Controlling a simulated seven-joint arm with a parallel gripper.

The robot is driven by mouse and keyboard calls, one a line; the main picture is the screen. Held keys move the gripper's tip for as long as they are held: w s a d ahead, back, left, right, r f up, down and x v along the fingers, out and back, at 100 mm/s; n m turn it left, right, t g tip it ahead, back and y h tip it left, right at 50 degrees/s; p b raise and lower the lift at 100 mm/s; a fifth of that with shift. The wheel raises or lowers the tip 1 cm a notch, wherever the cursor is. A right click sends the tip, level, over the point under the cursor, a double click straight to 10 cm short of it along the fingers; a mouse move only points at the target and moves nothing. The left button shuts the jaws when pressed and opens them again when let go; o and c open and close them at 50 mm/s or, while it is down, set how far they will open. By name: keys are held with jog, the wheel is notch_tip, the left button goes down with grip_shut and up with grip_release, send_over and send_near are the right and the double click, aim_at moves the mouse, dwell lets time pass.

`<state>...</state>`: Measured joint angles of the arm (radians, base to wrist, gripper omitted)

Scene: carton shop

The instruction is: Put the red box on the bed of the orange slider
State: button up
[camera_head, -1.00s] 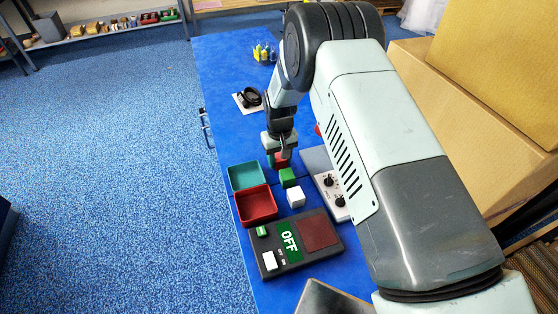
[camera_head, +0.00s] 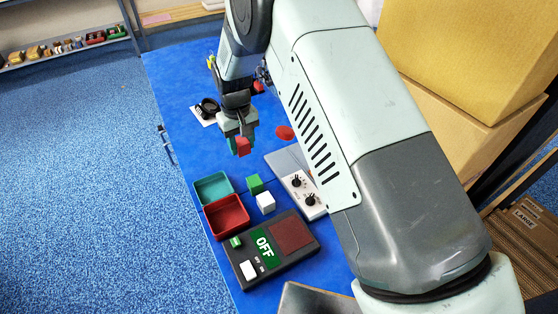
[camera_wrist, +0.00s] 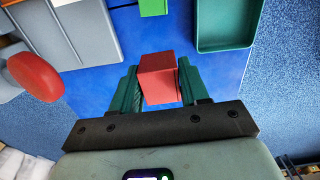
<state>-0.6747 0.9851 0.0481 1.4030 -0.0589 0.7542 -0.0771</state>
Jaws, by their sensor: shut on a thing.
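My gripper (camera_head: 239,143) is shut on the red box (camera_head: 243,147) and holds it above the blue table. In the wrist view the red box (camera_wrist: 158,78) sits between the two green fingers (camera_wrist: 157,92), with its front end sticking out past them. I cannot make out the orange slider or its bed in either view; my arm covers part of the right side of the table.
A teal tray (camera_head: 197,186) and red tray (camera_head: 209,222) stand near a green block (camera_head: 254,184) and white cube (camera_head: 265,203). A red knob (camera_head: 284,132), a dial panel (camera_head: 309,207) and an OFF panel (camera_head: 245,270) are nearby. Cardboard boxes (camera_head: 400,100) stand right.

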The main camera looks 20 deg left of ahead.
jog(key=w+d+r, duration=0.1)
jog(key=w+d, duration=0.1)
jog(key=d, duration=1)
jog(key=w+d+r, duration=0.2)
jog(key=d, duration=0.9)
jog(key=f, duration=0.5)
jog(key=shift+s+d+f, duration=0.1)
jog(key=shift+d+f, duration=0.15)
jog(key=shift+d, duration=0.1)
jog(key=shift+f, duration=2.3)
jog(key=shift+f, duration=0.1)
jog(key=o, duration=0.9)
jog(key=shift+c, duration=0.2)
